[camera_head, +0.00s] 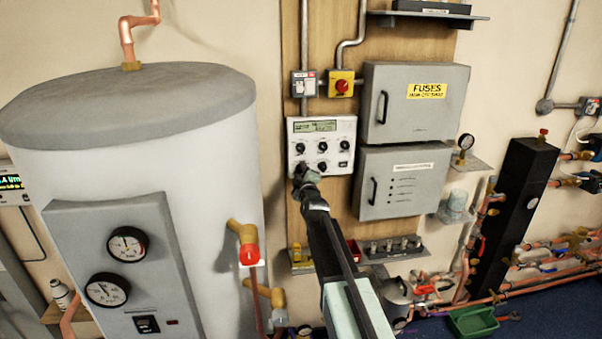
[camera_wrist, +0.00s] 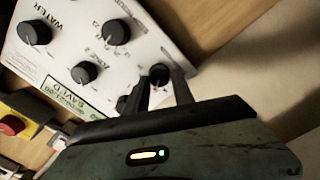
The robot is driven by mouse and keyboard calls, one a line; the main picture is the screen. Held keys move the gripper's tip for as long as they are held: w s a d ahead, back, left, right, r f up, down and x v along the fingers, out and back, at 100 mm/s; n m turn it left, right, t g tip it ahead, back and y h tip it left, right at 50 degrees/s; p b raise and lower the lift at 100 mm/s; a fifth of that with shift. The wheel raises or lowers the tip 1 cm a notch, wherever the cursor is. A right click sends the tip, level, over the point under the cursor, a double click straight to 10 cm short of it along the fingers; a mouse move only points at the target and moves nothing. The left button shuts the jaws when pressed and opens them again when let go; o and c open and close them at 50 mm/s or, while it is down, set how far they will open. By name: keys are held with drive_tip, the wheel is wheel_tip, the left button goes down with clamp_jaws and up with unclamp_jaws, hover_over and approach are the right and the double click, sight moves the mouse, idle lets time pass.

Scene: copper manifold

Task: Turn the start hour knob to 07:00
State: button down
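The white control panel (camera_head: 334,125) hangs on the wooden board, with a small display (camera_head: 315,127) and several black knobs. My gripper (camera_head: 302,176) is at the panel's lower left corner and hides that part. In the wrist view the panel (camera_wrist: 60,60) appears turned over. There my gripper's two fingers (camera_wrist: 160,84) stand apart, one on each side of a small black knob (camera_wrist: 159,75). I cannot tell whether they touch it. Another knob (camera_wrist: 125,103) is partly hidden by the left finger. I cannot read which knob is the start hour one or its setting.
A grey fuse box (camera_head: 415,100) and another grey box (camera_head: 403,182) stand close on the panel's right. A yellow-and-red switch (camera_head: 342,84) is above. The large grey tank (camera_head: 150,150) is on the left.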

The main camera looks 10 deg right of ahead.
drive_tip(key=shift+m, duration=0.3)
drive_tip(key=shift+d+m, duration=0.1)
drive_tip(key=shift+m, duration=2.5)
drive_tip(key=c, duration=1.1)
unclamp_jaws()
